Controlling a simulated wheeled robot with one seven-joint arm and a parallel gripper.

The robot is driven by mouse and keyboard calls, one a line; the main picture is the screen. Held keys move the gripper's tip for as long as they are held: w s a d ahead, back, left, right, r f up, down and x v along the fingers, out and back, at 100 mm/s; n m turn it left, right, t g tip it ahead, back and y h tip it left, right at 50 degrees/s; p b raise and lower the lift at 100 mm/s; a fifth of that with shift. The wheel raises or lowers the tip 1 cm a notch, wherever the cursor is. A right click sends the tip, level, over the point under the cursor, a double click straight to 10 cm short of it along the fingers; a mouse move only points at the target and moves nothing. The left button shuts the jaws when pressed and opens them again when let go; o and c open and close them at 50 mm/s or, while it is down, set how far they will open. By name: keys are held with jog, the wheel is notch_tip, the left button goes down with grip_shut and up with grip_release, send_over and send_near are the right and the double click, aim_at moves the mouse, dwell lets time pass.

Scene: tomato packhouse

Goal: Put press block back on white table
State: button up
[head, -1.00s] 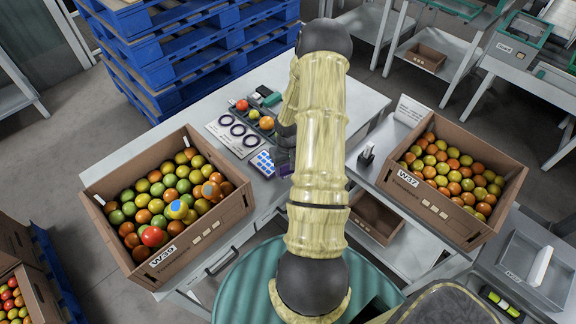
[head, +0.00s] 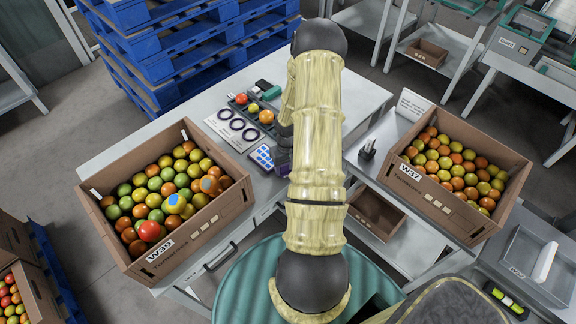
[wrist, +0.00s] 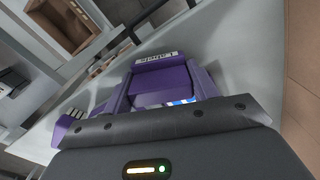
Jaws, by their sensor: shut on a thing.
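The press block (wrist: 165,82) appears to be the purple block with a white printed label in the wrist view. My gripper (wrist: 160,98) is shut on it, with purple parts along both its sides. A small blue-and-white patch shows just below the block. In the head view my arm hides most of the gripper; a bit of purple (head: 283,169) shows beside it, over the front edge of the white table (head: 335,105). I cannot tell whether the block touches the table.
A W39 crate (head: 172,262) of tomatoes stands on the table's left. A card with black rings (head: 218,120), a blue dotted card (head: 262,157) and a dark tray (head: 270,129) with tomatoes lie near the gripper. A W37 crate (head: 455,216) stands at right.

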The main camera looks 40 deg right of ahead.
jog(key=shift+f, duration=0.4)
jog(key=o, duration=0.9)
jog(key=c, duration=0.3)
jog(key=shift+r, duration=0.1)
jog(key=shift+r+p, duration=2.8)
jog(key=shift+r, duration=0.7)
